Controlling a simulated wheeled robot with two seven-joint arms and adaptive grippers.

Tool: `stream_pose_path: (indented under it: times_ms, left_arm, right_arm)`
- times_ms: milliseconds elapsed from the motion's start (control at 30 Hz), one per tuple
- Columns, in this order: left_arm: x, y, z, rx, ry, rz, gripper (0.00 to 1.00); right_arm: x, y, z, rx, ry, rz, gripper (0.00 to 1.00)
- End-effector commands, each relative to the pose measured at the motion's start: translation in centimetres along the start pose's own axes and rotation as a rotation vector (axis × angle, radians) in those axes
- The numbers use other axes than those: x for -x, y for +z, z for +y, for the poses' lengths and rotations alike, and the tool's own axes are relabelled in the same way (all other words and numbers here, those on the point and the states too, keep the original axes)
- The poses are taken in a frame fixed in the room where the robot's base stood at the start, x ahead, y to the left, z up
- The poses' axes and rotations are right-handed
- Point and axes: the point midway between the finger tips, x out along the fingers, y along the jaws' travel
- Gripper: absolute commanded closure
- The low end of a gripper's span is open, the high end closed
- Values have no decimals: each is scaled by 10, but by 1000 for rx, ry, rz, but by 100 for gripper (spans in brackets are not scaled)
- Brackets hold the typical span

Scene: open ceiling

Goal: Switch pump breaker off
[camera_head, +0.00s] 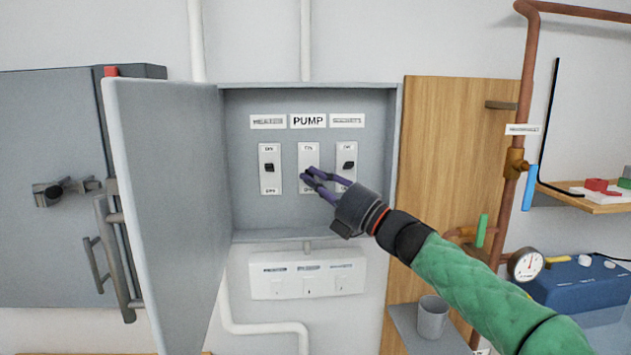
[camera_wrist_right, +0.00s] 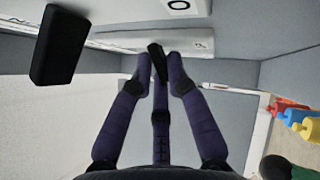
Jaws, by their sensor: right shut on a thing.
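The pump breaker (camera_head: 308,153) is the middle of three white switch plates in the open grey cabinet (camera_head: 315,237), below the PUMP label (camera_head: 308,120). My right gripper (camera_head: 308,177) is at the middle to lower part of this plate. In the right wrist view its purple fingers (camera_wrist_right: 159,78) are shut on a small black lever (camera_wrist_right: 156,58). The fingers hide the lever in the head view, so I cannot tell whether it is up or down. My left gripper is not in view.
Breakers with black levers stand left (camera_head: 268,154) and right (camera_head: 347,153) of the pump breaker. The cabinet door (camera_head: 165,190) hangs open on the left. A white switch panel (camera_head: 307,286) is below. A copper pipe (camera_head: 525,90) and gauge (camera_head: 525,264) are right.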

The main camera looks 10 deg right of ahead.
Motion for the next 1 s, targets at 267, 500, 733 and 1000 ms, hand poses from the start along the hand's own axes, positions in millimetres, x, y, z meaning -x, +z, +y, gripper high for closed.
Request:
stream_pose_path:
  times_ms: [267, 500, 733, 1000]
  left_arm:
    - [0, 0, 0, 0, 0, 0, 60]
    - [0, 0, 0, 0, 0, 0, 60]
    - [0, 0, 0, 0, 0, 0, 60]
    - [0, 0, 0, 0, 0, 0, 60]
  right_arm:
    - [0, -1, -2, -1, -3, 3, 100]
    - [0, -1, -2, -1, -3, 2, 59]
    - [-1, 0, 1, 0, -1, 1, 59]
    - [-14, 13, 34, 4, 3, 1, 59]
